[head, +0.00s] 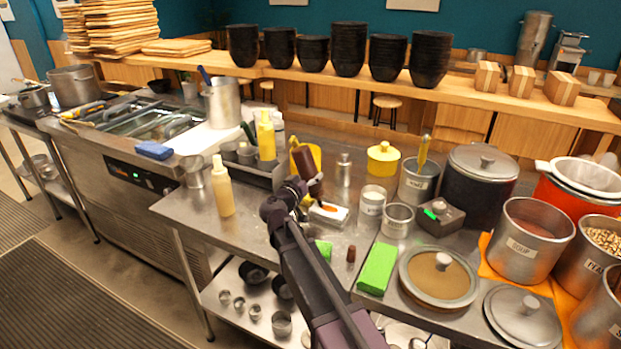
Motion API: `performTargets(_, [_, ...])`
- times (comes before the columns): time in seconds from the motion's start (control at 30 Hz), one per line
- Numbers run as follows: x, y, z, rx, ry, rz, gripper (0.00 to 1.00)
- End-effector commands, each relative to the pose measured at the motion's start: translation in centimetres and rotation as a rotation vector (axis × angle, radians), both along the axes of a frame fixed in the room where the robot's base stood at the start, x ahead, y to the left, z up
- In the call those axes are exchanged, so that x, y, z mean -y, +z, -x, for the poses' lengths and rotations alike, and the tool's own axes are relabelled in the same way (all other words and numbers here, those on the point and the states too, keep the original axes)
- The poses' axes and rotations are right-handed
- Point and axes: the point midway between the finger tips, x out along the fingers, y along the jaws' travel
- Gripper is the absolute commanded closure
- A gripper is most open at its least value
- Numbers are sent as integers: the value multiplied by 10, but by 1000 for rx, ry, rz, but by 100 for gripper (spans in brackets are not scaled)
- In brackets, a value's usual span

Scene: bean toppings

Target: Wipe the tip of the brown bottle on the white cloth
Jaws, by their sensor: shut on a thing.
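My gripper (306,190) is shut on the bottle's lower part; the fingers are small and partly hidden by my arm. A white, flat item (328,213) that looks like the cloth lies on the steel table just right of and below my gripper, with something orange and dark on it. The bottle's tip is apart from it. A small brown cap (351,253) stands on the table farther front.
Squeeze bottles (222,187) stand to the left. Metal cups (397,220), a grey box with a green button (440,217) and a green block (378,268) stand to the right. A lidded pan (438,275) and pots fill the right side. Some bare steel (265,215) shows left of my arm.

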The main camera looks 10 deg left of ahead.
Motion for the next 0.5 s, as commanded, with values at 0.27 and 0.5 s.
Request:
performTargets(0.27, [6, -1, 3, -2, -2, -2, 33])
performTargets(0.5, [14, -1, 5, -1, -2, -2, 33])
